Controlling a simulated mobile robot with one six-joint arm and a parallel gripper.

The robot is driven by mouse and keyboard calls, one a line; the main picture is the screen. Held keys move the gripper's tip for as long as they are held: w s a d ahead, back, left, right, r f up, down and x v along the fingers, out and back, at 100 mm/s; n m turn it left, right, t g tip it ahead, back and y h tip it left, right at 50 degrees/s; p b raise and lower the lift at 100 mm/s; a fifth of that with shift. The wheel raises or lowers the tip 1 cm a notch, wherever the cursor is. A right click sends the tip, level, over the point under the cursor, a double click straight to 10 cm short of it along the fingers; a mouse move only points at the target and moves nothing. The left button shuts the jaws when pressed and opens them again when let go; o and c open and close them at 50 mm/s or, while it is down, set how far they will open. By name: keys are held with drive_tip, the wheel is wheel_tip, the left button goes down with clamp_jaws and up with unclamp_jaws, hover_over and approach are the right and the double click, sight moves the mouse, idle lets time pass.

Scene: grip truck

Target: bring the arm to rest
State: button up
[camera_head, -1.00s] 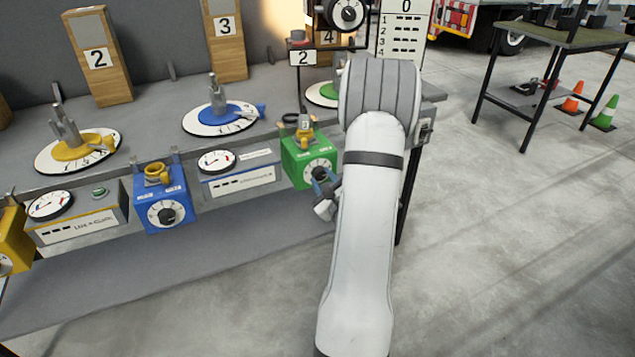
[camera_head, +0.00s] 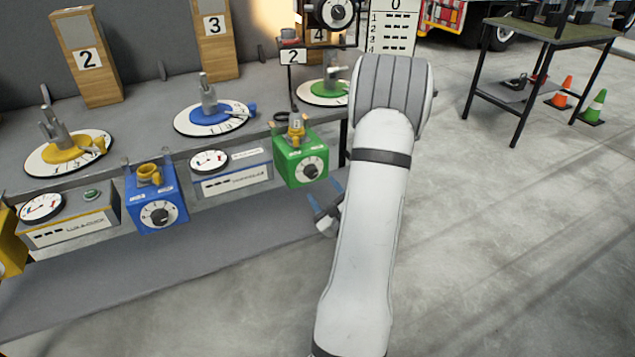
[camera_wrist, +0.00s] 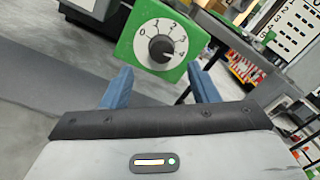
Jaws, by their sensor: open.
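My white arm rises through the middle of the head view. My gripper (camera_head: 326,203) shows left of the arm, partly hidden behind it, below the green box (camera_head: 300,160) on the bench's front. In the wrist view my gripper's two blue fingers (camera_wrist: 158,88) are spread apart with nothing between them. The green box (camera_wrist: 125,45) is ahead of the fingers and apart from them. Its black knob (camera_wrist: 161,48) has a white dial marked 0 to 4, and its pointer is near 4.
The grey bench (camera_head: 130,105) carries dials with yellow, blue and green centres. A blue box (camera_head: 157,215) hangs left of the green one. A dark table (camera_head: 545,32) and orange (camera_head: 563,92) and green cones (camera_head: 594,107) stand at right. The floor right of my arm is clear.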

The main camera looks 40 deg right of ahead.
drive_tip(key=shift+s+a, duration=0.2)
drive_tip(key=shift+s, duration=0.5)
drive_tip(key=shift+w, duration=0.1)
drive_tip(key=w+a+r+n+g+y+p, duration=0.1)
drive_tip(key=w+a+r+n+g+p, duration=0.25)
drive_tip(key=a+r+n, duration=0.35)
drive_tip(key=w+a+r+n+g+y+p, duration=0.15)
drive_tip(key=a+r+n+g+p, duration=0.3)
drive_tip(key=n, duration=0.45)
drive_tip(key=s+a+r+n+g+y+p, duration=0.2)
drive_tip(key=s+a+r+n+g+p, duration=0.4)
drive_tip(key=s+a+r+n, duration=0.8)
drive_tip(key=s+a+n+p, duration=0.1)
drive_tip(key=s+a+n, duration=0.1)
drive_tip(key=a, duration=0.2)
drive_tip(key=shift+s+r+g, duration=0.2)
drive_tip(key=shift+s+g, duration=0.2)
